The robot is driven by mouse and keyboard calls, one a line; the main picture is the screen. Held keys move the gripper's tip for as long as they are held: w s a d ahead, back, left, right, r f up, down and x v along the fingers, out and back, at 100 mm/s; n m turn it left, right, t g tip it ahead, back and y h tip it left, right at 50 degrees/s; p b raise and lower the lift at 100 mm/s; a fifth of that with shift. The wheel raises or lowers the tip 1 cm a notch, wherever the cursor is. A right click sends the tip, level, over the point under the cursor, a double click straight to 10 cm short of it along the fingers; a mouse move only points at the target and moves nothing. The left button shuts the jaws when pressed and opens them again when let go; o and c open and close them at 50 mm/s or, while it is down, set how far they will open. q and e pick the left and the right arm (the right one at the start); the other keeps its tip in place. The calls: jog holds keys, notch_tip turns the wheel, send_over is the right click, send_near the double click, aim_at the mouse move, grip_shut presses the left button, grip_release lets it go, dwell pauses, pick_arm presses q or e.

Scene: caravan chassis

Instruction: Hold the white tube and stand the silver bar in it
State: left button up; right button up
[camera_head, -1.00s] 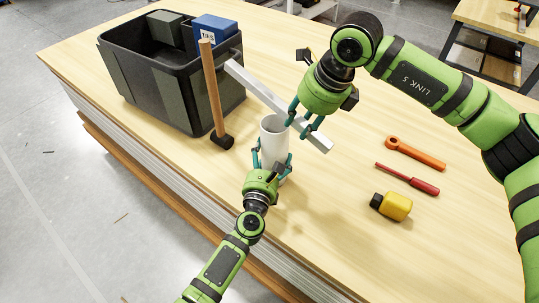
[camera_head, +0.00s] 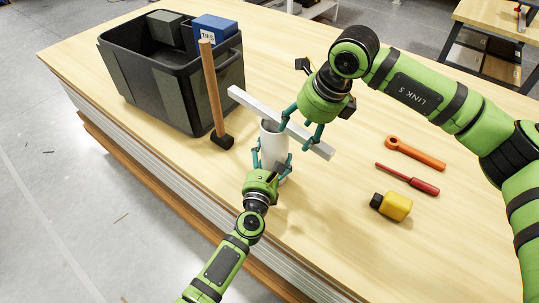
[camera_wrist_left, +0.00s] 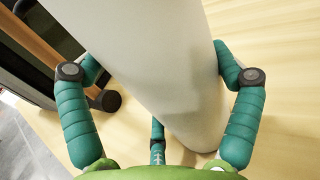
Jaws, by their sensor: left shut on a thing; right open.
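The white tube (camera_head: 270,142) stands upright on the table, its dark open mouth facing up. My left gripper (camera_head: 272,158) is shut around its sides; the left wrist view shows the tube (camera_wrist_left: 165,75) between the teal fingers. The silver bar (camera_head: 254,104) is tilted only slightly, nearly lying flat, and crosses just behind the tube's mouth. My right gripper (camera_head: 300,124) is above the bar, its fingers open and spread around it. I cannot tell whether the bar touches the tube's rim or the table.
A black crate (camera_head: 165,90) with a blue box (camera_head: 215,28) stands at the back left. A hammer (camera_head: 213,95) stands head down beside it. The front right of the table is clear.

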jog(key=v, duration=1.2)
jog(key=shift+a, duration=0.1)
dwell(0.4)
